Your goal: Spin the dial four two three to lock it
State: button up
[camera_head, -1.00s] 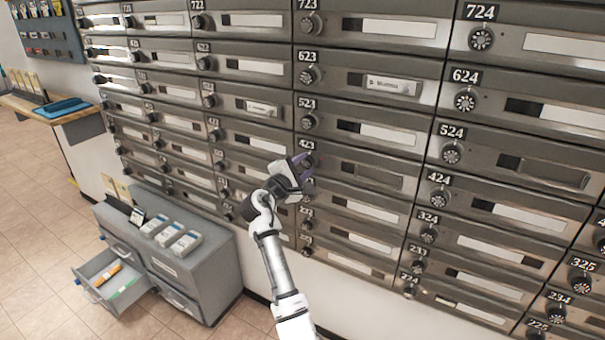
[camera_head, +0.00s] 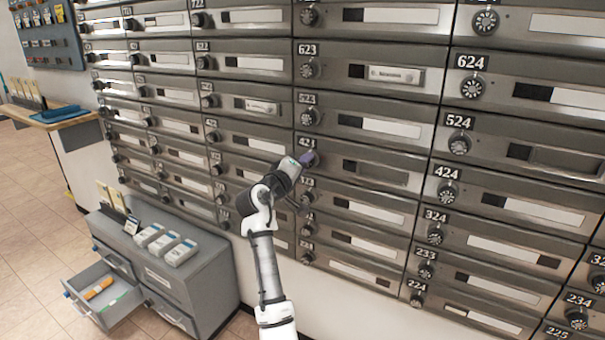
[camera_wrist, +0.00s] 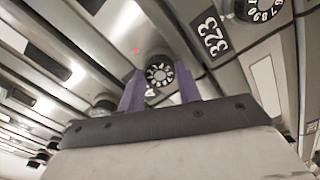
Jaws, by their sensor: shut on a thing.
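The 423 dial (camera_wrist: 160,74) is a round black knob with white digits. In the wrist view it sits between the two purple fingers of my gripper (camera_wrist: 160,92), which are shut on it. In the head view my gripper (camera_head: 308,158) is at the left end of mailbox 423 (camera_head: 378,170), just below its number plate (camera_head: 307,143). My gripper hides the dial there. The digit the dial points to is too small to read.
Similar dials sit close by: the 523 dial (camera_head: 309,117) above and the 323 dial (camera_wrist: 262,8) below. A grey cabinet (camera_head: 205,285) with an open drawer (camera_head: 103,296) stands at the lower left. A counter (camera_head: 50,116) is at the far left.

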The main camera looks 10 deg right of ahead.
jog(key=shift+m+b, duration=4.45)
jog(key=shift+m, duration=2.85)
jog(key=o, duration=1)
jog(key=v, duration=1.3)
jog(key=shift+s+a+b, duration=0.3)
jog(key=shift+b, duration=0.1)
